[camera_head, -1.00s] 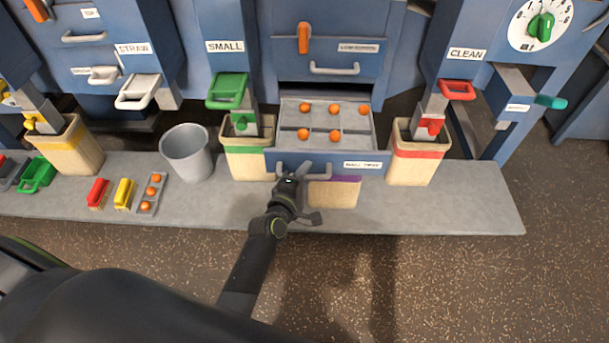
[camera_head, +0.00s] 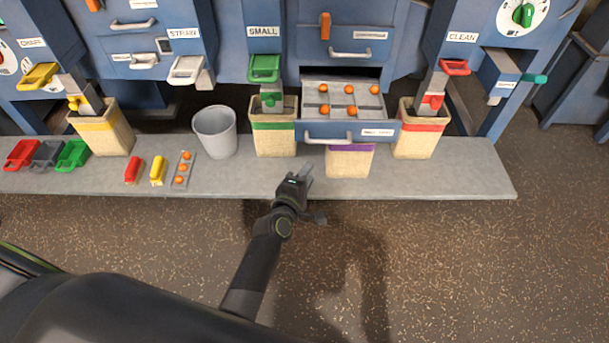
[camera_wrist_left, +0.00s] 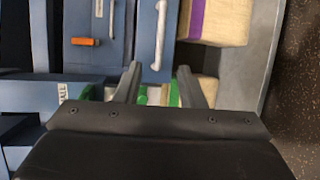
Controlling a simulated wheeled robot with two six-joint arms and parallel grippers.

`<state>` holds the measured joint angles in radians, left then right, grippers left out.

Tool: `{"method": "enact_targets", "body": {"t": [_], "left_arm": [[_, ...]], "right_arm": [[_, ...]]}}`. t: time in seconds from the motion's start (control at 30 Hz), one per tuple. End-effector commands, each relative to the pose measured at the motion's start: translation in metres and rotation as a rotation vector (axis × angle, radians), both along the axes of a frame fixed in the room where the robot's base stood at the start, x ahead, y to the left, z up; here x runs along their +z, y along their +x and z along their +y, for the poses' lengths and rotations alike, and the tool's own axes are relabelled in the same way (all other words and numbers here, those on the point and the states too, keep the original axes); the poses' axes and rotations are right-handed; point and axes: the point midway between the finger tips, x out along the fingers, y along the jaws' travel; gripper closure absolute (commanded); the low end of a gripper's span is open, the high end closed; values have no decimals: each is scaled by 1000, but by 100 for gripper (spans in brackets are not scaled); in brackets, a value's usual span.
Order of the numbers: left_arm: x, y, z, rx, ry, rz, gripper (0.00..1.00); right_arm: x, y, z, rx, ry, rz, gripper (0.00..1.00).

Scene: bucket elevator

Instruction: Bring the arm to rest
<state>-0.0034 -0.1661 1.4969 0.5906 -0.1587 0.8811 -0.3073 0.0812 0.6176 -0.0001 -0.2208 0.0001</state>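My left gripper (camera_head: 300,174) is in front of the grey platform's front edge in the head view, below and apart from the handle (camera_head: 328,140) of the pulled-out blue drawer (camera_head: 388,131). Its two fingers (camera_wrist_left: 159,80) stand apart in the left wrist view with nothing held between them. The drawer's grey tray carries several orange balls (camera_head: 350,89). The handle also shows in the left wrist view (camera_wrist_left: 158,35), ahead of the fingers. My right gripper is not in view.
Bins with green (camera_head: 275,140), red (camera_head: 415,142), purple (camera_head: 348,163) and yellow (camera_head: 101,133) bands stand by the machine. A grey bucket (camera_head: 216,133) and small coloured pieces sit on the platform (camera_head: 450,180). The brown floor (camera_head: 450,270) in front is clear.

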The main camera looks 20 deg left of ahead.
Motion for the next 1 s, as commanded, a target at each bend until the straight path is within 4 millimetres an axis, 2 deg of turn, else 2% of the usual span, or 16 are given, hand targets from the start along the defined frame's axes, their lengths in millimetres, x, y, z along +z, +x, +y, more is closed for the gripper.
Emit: {"method": "enact_targets", "body": {"t": [0.17,0.43,0.57,0.63,0.67,0.77,0.87,0.9,0.97,1.0], "left_arm": [[1,1,-1,0,0,-1,64],[1,0,-1,0,0,-1,64],[0,0,0,0,2,1,64],[-8,-2,1,-4,21,16,64],[-14,-5,2,-7,38,28,64],[-53,-21,8,-34,145,102,64],[-112,-53,20,-90,314,218,64],[-138,-70,26,-123,389,271,64],[-174,-97,36,-178,501,347,64],[-197,-118,42,-219,571,398,64]], "right_arm": [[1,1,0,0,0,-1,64],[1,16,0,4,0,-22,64],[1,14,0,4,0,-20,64],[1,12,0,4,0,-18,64],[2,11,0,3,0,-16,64],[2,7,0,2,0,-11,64],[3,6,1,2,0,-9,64],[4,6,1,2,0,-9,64],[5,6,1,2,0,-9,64],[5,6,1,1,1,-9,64]]}}
